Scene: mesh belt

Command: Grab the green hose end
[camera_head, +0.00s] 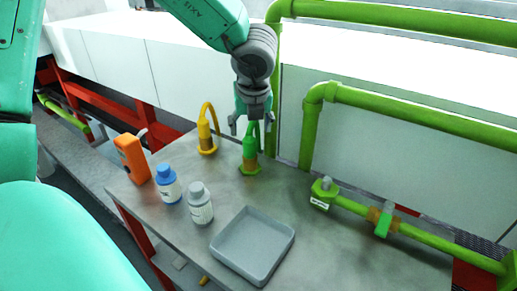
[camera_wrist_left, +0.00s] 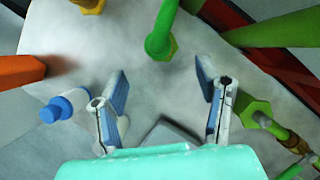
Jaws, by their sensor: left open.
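The green hose end (camera_head: 250,150) stands upright on the grey table, with a hexagonal base and a curved green hose at its top. In the left wrist view the green hose end (camera_wrist_left: 160,45) is ahead of the fingers, roughly centred between their tips. My left gripper (camera_head: 247,128) reaches down from above, right at the top of the green hose end, and hides part of it. In the left wrist view its fingers (camera_wrist_left: 163,78) are spread apart, with nothing held between them. My right gripper is not in view.
A yellow hose end (camera_head: 206,135) stands left of the green one. An orange device (camera_head: 132,158), a blue-capped bottle (camera_head: 168,185), a grey-capped bottle (camera_head: 200,205) and a grey tray (camera_head: 252,246) are nearer on the table (camera_head: 330,250). Green pipes (camera_head: 420,112) run at the right.

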